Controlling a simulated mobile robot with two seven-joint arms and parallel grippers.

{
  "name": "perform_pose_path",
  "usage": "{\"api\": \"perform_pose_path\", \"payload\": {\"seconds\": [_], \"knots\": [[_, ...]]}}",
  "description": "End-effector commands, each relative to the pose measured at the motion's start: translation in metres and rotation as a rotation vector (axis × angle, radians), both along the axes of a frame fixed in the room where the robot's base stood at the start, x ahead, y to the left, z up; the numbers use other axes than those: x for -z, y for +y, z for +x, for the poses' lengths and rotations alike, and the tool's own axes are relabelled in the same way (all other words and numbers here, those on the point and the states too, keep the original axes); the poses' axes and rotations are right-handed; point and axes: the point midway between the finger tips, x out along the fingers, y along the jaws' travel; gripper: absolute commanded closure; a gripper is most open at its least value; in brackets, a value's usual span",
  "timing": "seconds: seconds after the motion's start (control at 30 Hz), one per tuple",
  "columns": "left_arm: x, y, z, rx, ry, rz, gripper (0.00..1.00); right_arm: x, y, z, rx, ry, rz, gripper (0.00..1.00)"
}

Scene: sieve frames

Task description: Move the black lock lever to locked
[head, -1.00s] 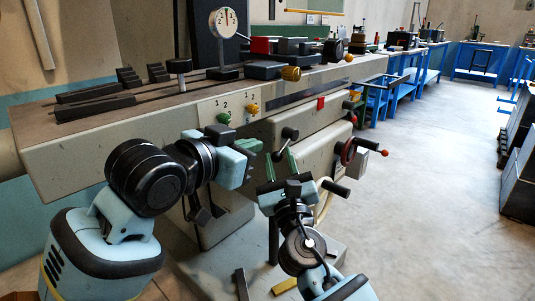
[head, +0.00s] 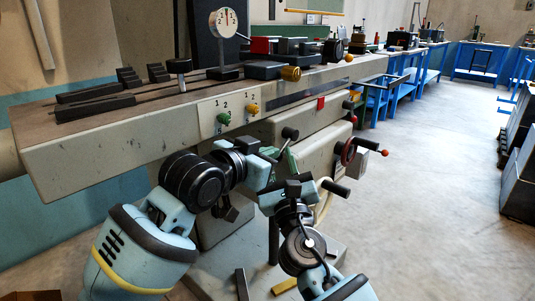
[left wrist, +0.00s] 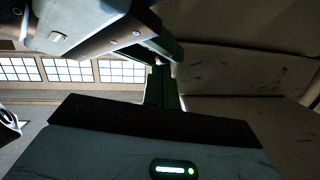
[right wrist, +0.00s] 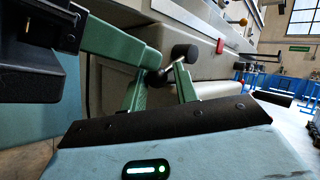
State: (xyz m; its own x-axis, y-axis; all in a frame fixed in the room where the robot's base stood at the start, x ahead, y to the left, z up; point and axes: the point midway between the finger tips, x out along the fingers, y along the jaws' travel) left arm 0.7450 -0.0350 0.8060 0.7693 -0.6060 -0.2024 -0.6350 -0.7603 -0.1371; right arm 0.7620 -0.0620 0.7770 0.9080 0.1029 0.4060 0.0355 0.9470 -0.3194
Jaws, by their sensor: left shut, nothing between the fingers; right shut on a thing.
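The black lock lever (head: 289,133) has a round black knob on a short rod. It sits on the machine's front, below the bed; its knob also shows in the right wrist view (right wrist: 185,52). My right gripper (right wrist: 160,80) has its green fingers around the lever's lower part, shut on it; the exact contact is partly hidden. My left gripper (left wrist: 165,88) is shut and empty. In the right wrist view its green fingertips (right wrist: 150,57) lie close beside the lever, left of the knob; I cannot tell if they touch.
The machine bed (head: 100,150) overhangs above both grippers. A green knob (head: 223,118) and a yellow knob (head: 252,113) sit on its front plate. A handwheel (head: 348,152) and a black handle (head: 335,187) are close on the right. The floor to the right is open.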

Motion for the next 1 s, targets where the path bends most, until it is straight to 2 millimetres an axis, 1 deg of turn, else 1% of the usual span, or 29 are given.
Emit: {"api": "perform_pose_path", "payload": {"seconds": [0.03, 0.2, 0.4, 0.43, 0.57, 0.6, 0.87, 1.0], "knots": [[0.0, 0.0, 0.0, 0.0, 0.0, 0.0, 1.0, -0.005, -0.001, 0.0, 0.0, -0.009, 0.0, 1.0], [0.013, -0.003, 0.005, 0.0, 0.002, 0.001, 1.0, -0.006, -0.001, 0.0, 0.0, -0.009, 0.001, 1.0], [0.016, -0.002, 0.005, -0.002, 0.006, 0.007, 1.0, -0.007, 0.001, -0.001, -0.003, -0.013, 0.002, 1.0], [0.016, -0.003, 0.005, -0.002, 0.007, 0.007, 1.0, -0.008, 0.001, -0.001, -0.004, -0.013, 0.003, 0.68], [0.017, -0.002, 0.005, -0.002, 0.008, 0.007, 1.0, -0.007, 0.001, -0.001, -0.005, -0.012, 0.003, 0.51], [0.017, -0.002, 0.005, -0.002, 0.008, 0.007, 1.0, -0.007, 0.001, -0.001, -0.005, -0.012, 0.003, 0.48], [0.014, -0.003, 0.005, -0.001, 0.005, 0.004, 1.0, -0.003, 0.001, -0.001, -0.002, -0.006, 0.002, 0.48], [0.013, -0.003, 0.005, 0.0, 0.002, 0.002, 1.0, 0.002, -0.001, -0.008, -0.002, -0.004, 0.001, 0.48]]}}
